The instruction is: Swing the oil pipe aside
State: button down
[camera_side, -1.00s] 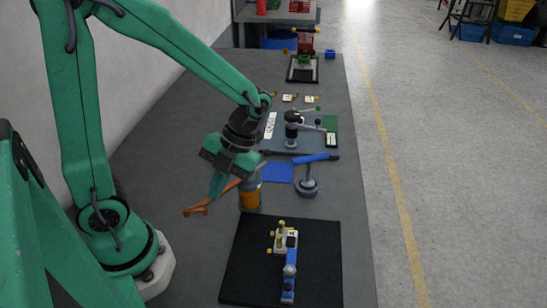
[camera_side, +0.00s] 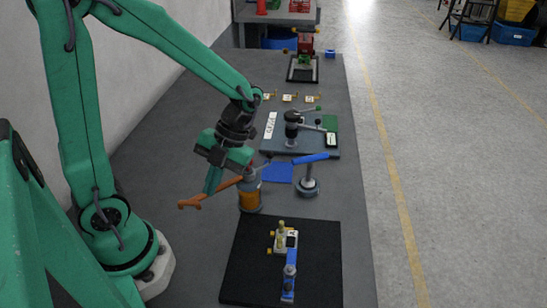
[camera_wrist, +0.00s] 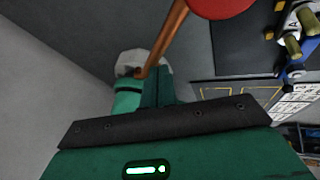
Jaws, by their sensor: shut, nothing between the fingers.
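The oil pipe (camera_side: 217,191) is a copper-orange arm that sticks out to the left from an orange and grey post (camera_side: 250,195) in the side view. Its free end is hooked. My gripper (camera_side: 210,186) is shut and empty, with its fingers pointing down at the pipe's middle stretch. The fingers overlap the pipe in the picture; I cannot tell whether they touch it. In the wrist view the pipe (camera_wrist: 166,38) slants from a red disc (camera_wrist: 218,5) down towards my gripper (camera_wrist: 160,84).
A black mat (camera_side: 250,265) with a small yellow, white and blue assembly lies in front of the post. A blue-handled stand (camera_side: 308,185) and a blue square (camera_side: 278,172) are to the right and behind. The table left of the pipe is clear up to my base.

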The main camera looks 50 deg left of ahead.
jog(key=v, duration=0.7)
jog(key=shift+r, duration=0.25)
jog(key=c, duration=2.1)
grip_release()
jog(key=shift+w, duration=0.1)
jog(key=o, duration=0.4)
jog(key=shift+w, duration=0.1)
jog(key=o, duration=0.4)
jog(key=shift+w, duration=0.25)
jog(key=shift+c, duration=0.2)
jog(key=n+t, duration=0.4)
jog(key=n, duration=0.3)
send_near(271, 152)
jog(key=f, duration=0.1)
jog(key=shift+d+f, duration=0.1)
jog(key=shift+f, duration=0.2)
jog(key=shift+f, duration=0.15)
jog(key=shift+s+a+f, duration=0.1)
jog(key=shift+s+f, duration=0.15)
jog(key=shift+f, duration=0.95)
jog(key=shift+s+a+f, duration=0.1)
jog(key=shift+s+f, duration=0.1)
jog(key=shift+f, duration=1.05)
jog(key=shift+s+a+f, duration=0.1)
jog(key=shift+s+f, duration=0.15)
jog(key=shift+f, duration=0.95)
